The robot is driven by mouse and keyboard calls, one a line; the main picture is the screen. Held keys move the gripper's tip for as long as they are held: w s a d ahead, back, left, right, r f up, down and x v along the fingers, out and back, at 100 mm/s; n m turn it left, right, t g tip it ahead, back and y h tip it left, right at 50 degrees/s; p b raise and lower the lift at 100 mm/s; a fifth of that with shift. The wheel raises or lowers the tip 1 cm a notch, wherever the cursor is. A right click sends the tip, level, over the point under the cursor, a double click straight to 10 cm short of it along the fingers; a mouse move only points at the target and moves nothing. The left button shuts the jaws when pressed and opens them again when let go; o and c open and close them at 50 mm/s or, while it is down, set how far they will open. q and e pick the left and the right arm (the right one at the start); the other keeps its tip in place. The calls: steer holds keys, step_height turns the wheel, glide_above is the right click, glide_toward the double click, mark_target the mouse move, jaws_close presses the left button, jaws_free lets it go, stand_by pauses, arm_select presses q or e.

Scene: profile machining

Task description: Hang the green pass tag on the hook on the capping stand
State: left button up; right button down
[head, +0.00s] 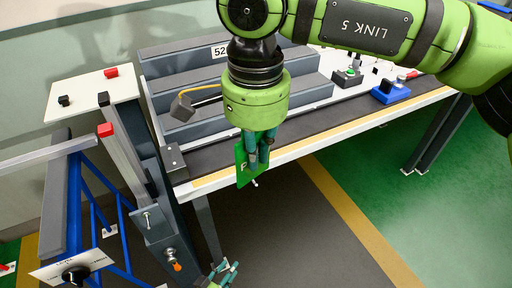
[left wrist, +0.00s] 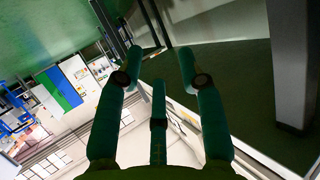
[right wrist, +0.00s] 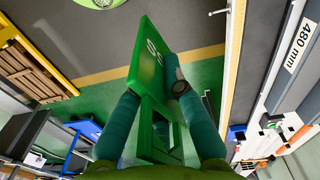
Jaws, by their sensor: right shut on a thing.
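The green pass tag (head: 243,165) is in my right gripper (head: 262,155), in front of the bench's left front corner. It hangs below the wrist, with pale lettering on its face. In the right wrist view the tag (right wrist: 153,60) stands between the fingers (right wrist: 170,105). A dark upright stand (head: 168,230) is left of the tag, apart from it. It carries a small metal peg (head: 148,219) and a knob with an orange part; I cannot tell which fitting is the hook. My left gripper (head: 222,274) is low at the bottom edge, its fingers (left wrist: 158,70) spread and empty.
The bench (head: 215,182) has a pale front edge and grey stepped racks (head: 225,95). A blue frame (head: 105,220) with a long bar is at the left. A blue device (head: 390,92) sits on the bench at right. The floor in front of the bench is open.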

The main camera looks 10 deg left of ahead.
arm_select(q)
steer(key=s+a+f+g+y, duration=0.2)
steer(key=s+a+f+g, duration=0.1)
steer(key=s+f, duration=0.35)
steer(key=s+a+f+g+y, duration=0.1)
steer(key=s+a+f+g, duration=0.15)
steer(key=s+f, duration=0.4)
steer(key=s+a+f+g, duration=0.1)
steer(key=s+f+g, duration=0.1)
steer(key=s, duration=0.5)
steer(key=s+a+f+n+g+y, duration=0.1)
steer(key=s+f+g, duration=0.2)
steer(key=s, duration=0.5)
steer(key=shift+a+f+g+y, duration=0.15)
steer(key=shift+a+g+y, duration=0.2)
steer(key=shift+g, duration=0.5)
